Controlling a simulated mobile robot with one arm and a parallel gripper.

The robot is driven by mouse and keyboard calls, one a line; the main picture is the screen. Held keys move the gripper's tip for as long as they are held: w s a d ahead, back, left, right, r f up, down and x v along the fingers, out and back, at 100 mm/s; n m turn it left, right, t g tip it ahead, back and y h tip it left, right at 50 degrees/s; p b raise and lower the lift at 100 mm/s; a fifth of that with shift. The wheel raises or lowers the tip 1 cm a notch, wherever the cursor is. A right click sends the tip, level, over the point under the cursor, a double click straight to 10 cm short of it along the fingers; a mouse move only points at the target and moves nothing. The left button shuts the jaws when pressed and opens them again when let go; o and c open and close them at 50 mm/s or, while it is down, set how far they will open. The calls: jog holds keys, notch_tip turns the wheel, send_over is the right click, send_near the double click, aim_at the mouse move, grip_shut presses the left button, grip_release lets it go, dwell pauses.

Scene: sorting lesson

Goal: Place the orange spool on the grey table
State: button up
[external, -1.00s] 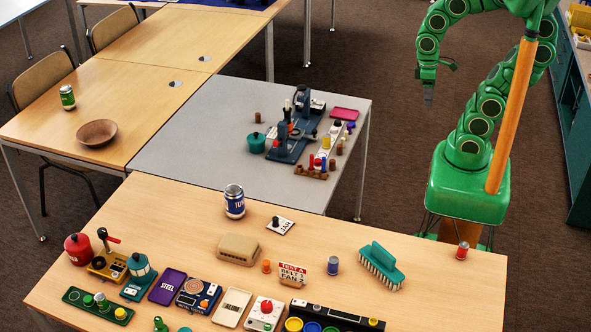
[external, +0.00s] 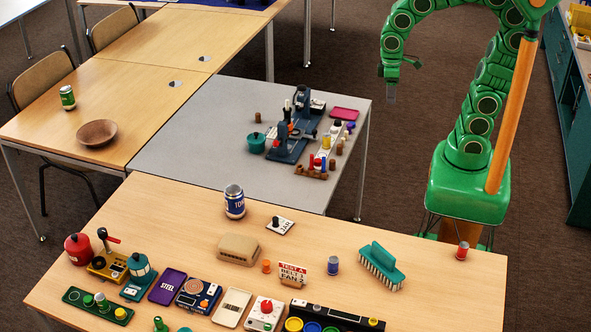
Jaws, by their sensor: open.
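My gripper (external: 391,95) hangs in the air to the right of the grey table's far right corner, pointing down. It is open and looks empty, far from the orange spool.
A blue can (external: 234,202) stands at the table's back edge. A red spool (external: 462,250) is at the right.

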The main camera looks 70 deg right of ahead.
jog(key=w+a+f+n, duration=0.2)
jog(key=w+a+f, duration=0.1)
jog(key=w+a, duration=0.75)
jog(key=n+t+y, duration=0.2)
jog(key=n, duration=0.5)
send_near(266, 263)
jog(key=x, duration=0.2)
jog(key=shift+t+y, duration=0.3)
jog(key=shift+d+x, duration=0.15)
jog(key=shift+x, duration=1.9)
jog(key=shift+d+x, duration=0.1)
jog(key=shift+x, duration=1.95)
jog(key=shift+s+d, duration=0.1)
jog(key=shift+s, duration=0.05)
grip_shut()
